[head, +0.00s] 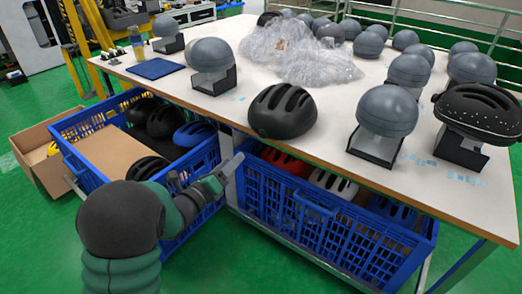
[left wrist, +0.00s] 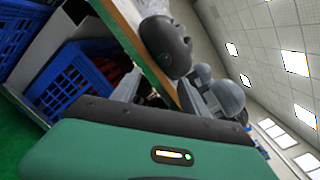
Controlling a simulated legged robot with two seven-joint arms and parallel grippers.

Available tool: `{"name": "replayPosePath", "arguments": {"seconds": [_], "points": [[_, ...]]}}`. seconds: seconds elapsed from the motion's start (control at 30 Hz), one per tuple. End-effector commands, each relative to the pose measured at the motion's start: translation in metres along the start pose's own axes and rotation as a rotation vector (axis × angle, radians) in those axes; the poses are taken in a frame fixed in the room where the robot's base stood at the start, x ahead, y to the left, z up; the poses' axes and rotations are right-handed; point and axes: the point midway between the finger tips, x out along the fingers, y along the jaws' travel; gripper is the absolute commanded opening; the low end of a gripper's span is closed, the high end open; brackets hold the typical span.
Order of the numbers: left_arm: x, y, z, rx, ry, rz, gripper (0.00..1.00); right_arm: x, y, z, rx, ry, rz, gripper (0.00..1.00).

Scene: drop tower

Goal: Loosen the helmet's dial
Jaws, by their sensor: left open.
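A black vented helmet (head: 282,110) lies on the table near its front edge, and it also shows in the left wrist view (left wrist: 166,46). Its dial cannot be made out. A second dark helmet with light dots on its rim (head: 482,108) sits on a stand at the right. My left gripper (head: 230,168) is open, in front of the table edge, below and left of the lying helmet and apart from it. Nothing shows between its fingers. My right gripper is not in view.
The white table (head: 225,112) carries several grey headforms (head: 388,110), clear plastic wrap (head: 300,52) and a blue pad (head: 155,68). Blue crates of helmets stand below, one at left (head: 195,160) and one under the table (head: 330,235). A cardboard box (head: 40,165) is far left.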

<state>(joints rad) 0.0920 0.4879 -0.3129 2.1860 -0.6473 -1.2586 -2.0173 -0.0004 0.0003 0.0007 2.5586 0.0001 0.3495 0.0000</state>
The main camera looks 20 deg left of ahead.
Motion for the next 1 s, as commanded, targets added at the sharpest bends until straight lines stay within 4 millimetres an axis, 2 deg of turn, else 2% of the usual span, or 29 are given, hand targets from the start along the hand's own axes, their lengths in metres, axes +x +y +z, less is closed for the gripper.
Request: {"name": "replayPosePath", "arguments": {"seconds": [0.03, 0.3, 0.5, 0.67, 0.9, 1.0], "points": [[0.014, -0.002, -0.003, 0.003, 0.002, -0.005, 0.52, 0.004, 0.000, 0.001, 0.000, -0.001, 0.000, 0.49], [0.086, -0.004, -0.004, 0.002, 0.000, -0.004, 0.52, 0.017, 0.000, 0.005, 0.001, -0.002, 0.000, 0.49], [0.126, -0.003, -0.002, -0.001, 0.000, -0.002, 0.52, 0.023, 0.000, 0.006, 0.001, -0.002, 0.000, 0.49], [0.140, -0.005, -0.002, -0.001, -0.001, -0.002, 0.52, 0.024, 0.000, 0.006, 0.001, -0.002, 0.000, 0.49], [0.141, -0.006, -0.002, -0.002, 0.000, -0.001, 0.52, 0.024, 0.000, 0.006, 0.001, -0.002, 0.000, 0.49], [0.141, -0.005, -0.001, -0.002, 0.000, -0.001, 0.40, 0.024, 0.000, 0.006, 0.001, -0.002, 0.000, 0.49]]}}
